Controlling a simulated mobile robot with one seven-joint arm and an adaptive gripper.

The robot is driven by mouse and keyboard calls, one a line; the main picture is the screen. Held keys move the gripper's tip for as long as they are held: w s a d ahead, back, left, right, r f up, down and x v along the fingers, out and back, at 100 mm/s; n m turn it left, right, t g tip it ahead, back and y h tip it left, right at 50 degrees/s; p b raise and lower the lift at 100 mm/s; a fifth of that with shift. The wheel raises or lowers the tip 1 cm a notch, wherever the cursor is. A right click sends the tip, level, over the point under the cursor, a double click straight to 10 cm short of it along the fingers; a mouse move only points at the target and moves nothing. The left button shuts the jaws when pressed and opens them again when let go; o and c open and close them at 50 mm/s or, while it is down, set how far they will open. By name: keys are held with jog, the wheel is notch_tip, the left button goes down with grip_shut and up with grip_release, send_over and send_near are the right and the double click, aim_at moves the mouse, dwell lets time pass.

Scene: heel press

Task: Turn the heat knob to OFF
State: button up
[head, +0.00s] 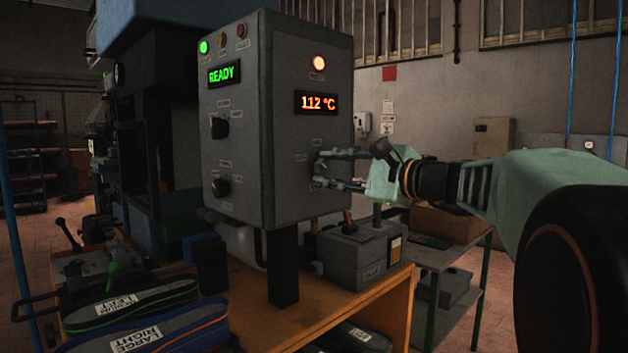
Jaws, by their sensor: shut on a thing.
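The grey control box (265,190) stands upright on a post at the centre of the head view. Its orange display (317,103) reads 112 °C, with a lit orange lamp (319,63) above it. My gripper (318,169) reaches in from the right, its two fingers one above the other against the panel below this display. They are shut on the heat knob there.
Two black knobs, an upper (220,128) and a lower (220,187), sit on the panel's left side under a green READY display (224,74). A grey box with a red lever (358,254) stands below my gripper. Shoes (130,310) lie at front left.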

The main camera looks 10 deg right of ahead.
dwell(0.4)
jog(key=o, duration=1.2)
jog(key=shift+c, duration=0.2)
jog(key=v, duration=1.2)
